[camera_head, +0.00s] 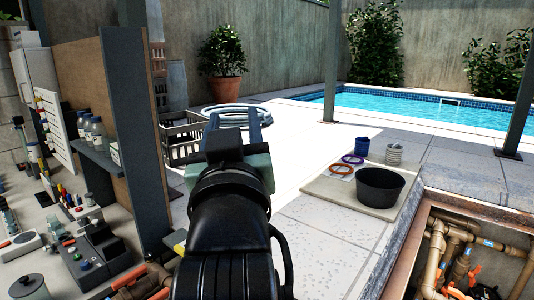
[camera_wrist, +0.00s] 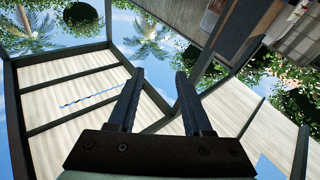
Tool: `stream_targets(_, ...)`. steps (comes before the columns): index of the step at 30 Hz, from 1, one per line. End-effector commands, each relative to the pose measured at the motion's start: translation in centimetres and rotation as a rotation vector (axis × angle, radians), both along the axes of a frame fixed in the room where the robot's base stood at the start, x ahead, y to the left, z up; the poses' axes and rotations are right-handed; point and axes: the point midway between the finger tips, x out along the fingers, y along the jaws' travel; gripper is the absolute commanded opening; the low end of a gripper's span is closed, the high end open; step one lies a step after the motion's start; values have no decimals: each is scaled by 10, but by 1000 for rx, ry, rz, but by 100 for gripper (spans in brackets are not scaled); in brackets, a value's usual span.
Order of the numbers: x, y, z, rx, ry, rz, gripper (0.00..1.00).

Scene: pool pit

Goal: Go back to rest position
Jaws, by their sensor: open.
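My gripper (camera_wrist: 158,75) is open and empty in the wrist view, with its two dark fingers apart. The wrist view looks at a pergola roof (camera_wrist: 85,95), palms and sky. In the head view my dark arm stands in the lower middle, and the gripper (camera_head: 240,118) at its far end points away from me, with the fingers partly hidden. It is apart from the tray on the right.
A tray (camera_head: 330,192) with a black bucket (camera_head: 379,187), blue cup (camera_head: 362,146), rings and a grey coil (camera_head: 393,154) lies right, beside an open pipe pit (camera_head: 470,255). A cluttered workbench (camera_head: 40,260) and a post (camera_head: 137,140) stand left. Paving behind is clear to the pool (camera_head: 430,106).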

Motion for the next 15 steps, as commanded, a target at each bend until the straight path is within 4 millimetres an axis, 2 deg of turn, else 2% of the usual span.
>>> stream_targets(1, -27, -12, 21, 35, -114, -13, 50)
stream_targets(3, -62, -24, 50, 76, -253, -20, 50)
stream_targets(7, -117, -38, 83, 123, -441, -21, 50)
stream_targets(9, -136, -41, 93, 136, -505, -19, 50)
stream_targets(11, -147, -43, 99, 143, -538, -18, 50)
stream_targets(15, -153, -44, 101, 146, -557, -17, 50)
